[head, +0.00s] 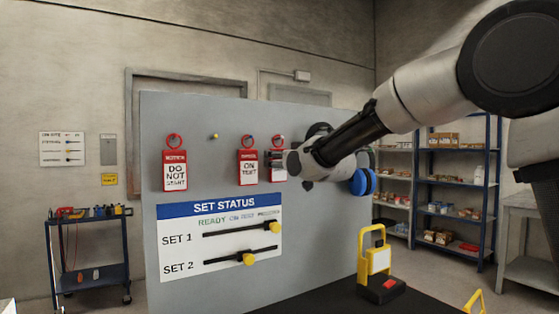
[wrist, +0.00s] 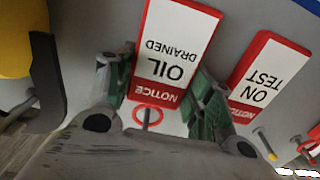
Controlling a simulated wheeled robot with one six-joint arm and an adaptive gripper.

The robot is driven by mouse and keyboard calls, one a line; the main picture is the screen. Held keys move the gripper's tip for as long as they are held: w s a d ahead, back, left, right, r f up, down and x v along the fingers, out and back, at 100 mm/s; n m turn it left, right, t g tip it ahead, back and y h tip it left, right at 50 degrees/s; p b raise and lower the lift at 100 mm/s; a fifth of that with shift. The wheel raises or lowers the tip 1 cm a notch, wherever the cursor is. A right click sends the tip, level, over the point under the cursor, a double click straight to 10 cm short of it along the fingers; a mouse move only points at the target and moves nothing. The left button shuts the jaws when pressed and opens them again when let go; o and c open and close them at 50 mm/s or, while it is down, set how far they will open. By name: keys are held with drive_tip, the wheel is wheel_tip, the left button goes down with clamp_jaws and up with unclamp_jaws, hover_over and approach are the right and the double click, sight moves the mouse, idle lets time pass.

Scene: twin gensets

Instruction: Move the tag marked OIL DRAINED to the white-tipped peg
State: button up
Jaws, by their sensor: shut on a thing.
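The OIL DRAINED tag (wrist: 178,42), white with a red border, shows upside down in the wrist view. Its red ring (wrist: 147,120) is at a grey peg; I cannot tell whether it still hangs on it. My gripper (wrist: 158,88) is shut on this tag, with one finger at each side. In the head view my gripper (head: 273,160) is at the grey board and partly hides the tag (head: 278,173). A yellow-tipped peg (head: 214,136) is bare, between two other tags. I cannot make out a white-tipped peg in either view.
The ON TEST tag (head: 248,167) hangs close left of my gripper, and the DO NOT START tag (head: 174,170) farther left. Below is the SET STATUS panel (head: 220,250) with yellow-knobbed sliders. A yellow device (head: 376,260) stands on the black surface at right.

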drive_tip(key=o, duration=1)
drive_tip(key=v, duration=1.2)
drive_tip(key=s+d+f+g+h, duration=0.2)
drive_tip(key=s+d+f+g, duration=0.15)
drive_tip(key=f, duration=0.45)
drive_tip(key=s+d+f+g+h, duration=0.2)
drive_tip(key=s+d+f+g, duration=0.15)
drive_tip(key=f, duration=0.45)
drive_tip(key=s+d+f+m+g+h, duration=0.2)
drive_tip(key=s+d+f+m+h, duration=0.1)
drive_tip(key=s+d, duration=0.9)
drive_tip(key=s+d+f+m+g+h, duration=0.1)
drive_tip(key=s+d+f+m+h, duration=0.2)
drive_tip(key=s+d, duration=1)
drive_tip(key=shift+s+d+m+g, duration=0.3)
drive_tip(key=shift+d+m+g, duration=0.1)
drive_tip(key=shift+d, duration=0.8)
